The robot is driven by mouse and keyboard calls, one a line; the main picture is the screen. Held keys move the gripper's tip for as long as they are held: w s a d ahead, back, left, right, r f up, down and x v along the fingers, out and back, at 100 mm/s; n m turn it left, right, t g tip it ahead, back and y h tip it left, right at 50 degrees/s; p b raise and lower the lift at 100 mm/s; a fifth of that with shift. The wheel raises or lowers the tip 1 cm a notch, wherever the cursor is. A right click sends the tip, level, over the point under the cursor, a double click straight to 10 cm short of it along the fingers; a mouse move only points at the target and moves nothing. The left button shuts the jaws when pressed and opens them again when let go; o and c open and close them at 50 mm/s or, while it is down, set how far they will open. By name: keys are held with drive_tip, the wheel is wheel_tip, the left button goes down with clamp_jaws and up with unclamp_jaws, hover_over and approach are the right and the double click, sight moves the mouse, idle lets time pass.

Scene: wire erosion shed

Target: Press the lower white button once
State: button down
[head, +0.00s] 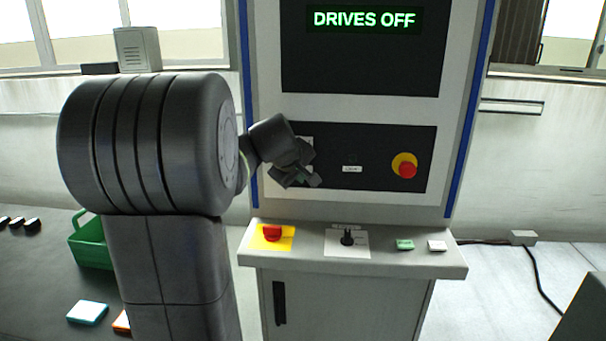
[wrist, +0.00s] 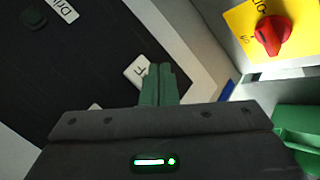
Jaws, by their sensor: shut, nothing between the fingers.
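A white button (head: 437,245) sits at the right end of the machine's front ledge, right of a green button (head: 404,244). On the upright black panel, a small white labelled piece (head: 352,169) shows, and other white pieces (head: 307,142) are partly hidden behind my gripper. I cannot tell whether these are buttons or labels. My gripper (head: 316,181) is shut and empty in front of the panel's left part, left of and above the ledge's white button. In the wrist view its green fingers (wrist: 158,72) overlap a white lettered piece (wrist: 135,73); contact cannot be told.
A red emergency stop (head: 405,167) is on the panel. The ledge bears a red switch on a yellow plate (head: 272,234), also in the wrist view (wrist: 273,35), and a black knob (head: 347,237). The display (head: 364,50) reads DRIVES OFF. A green crate (head: 90,240) stands left.

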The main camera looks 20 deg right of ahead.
drive_tip(key=shift+s+a+b, duration=0.3)
drive_tip(key=shift+s+a, duration=0.15)
drive_tip(key=shift+s, duration=0.25)
drive_tip(key=shift+s+a+b, duration=0.25)
drive_tip(key=shift+s+a, duration=0.15)
drive_tip(key=shift+s, duration=0.35)
drive_tip(key=shift+s+a+b, duration=0.3)
drive_tip(key=shift+s+a, duration=0.15)
drive_tip(key=shift+s, duration=0.25)
drive_tip(key=s+a, duration=0.1)
drive_tip(key=s+a+b, duration=0.1)
drive_tip(key=s, duration=0.1)
drive_tip(key=shift+s, duration=0.1)
drive_tip(key=shift+d, duration=0.1)
